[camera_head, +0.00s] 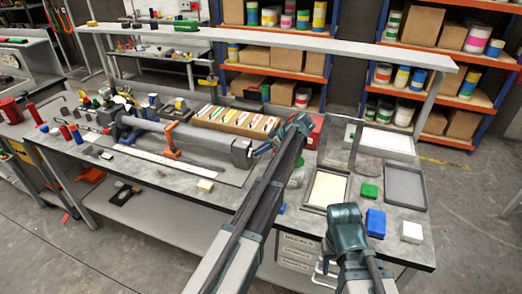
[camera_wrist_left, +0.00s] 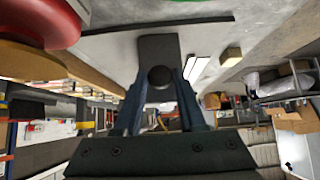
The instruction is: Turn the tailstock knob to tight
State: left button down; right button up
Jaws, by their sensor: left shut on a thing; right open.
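The tailstock (camera_head: 238,152) is the grey block at the right end of the long bench machine. My left gripper (camera_head: 260,150) reaches it from the right, partly hidden by my own arm. In the left wrist view, the two blue fingers of my left gripper (camera_wrist_left: 161,84) are shut on a dark round knob (camera_wrist_left: 160,76) in front of the dark grey tailstock body (camera_wrist_left: 159,48). The knob's marks are not readable, so its turn angle cannot be told. My right arm shows at the lower right of the head view, with no fingers visible.
An orange clamp-like part (camera_head: 171,141) stands on the machine. A cardboard box of labelled items (camera_head: 236,121) is behind it.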

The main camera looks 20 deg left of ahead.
pick_arm(q)
jog(key=shift+w, duration=0.1)
jog(key=m+g+b, duration=0.2)
jog(key=g, duration=0.1)
jog(key=m+g+b, duration=0.1)
jog(key=g, duration=0.1)
jog(key=shift+w+f+y, duration=0.2)
jog(key=shift+w+y, duration=0.1)
jog(key=shift+w, duration=0.05)
jog(key=shift+g, duration=0.3)
dwell(0.5)
jog(key=c, duration=0.5)
grip_release()
jog(key=shift+r, duration=0.1)
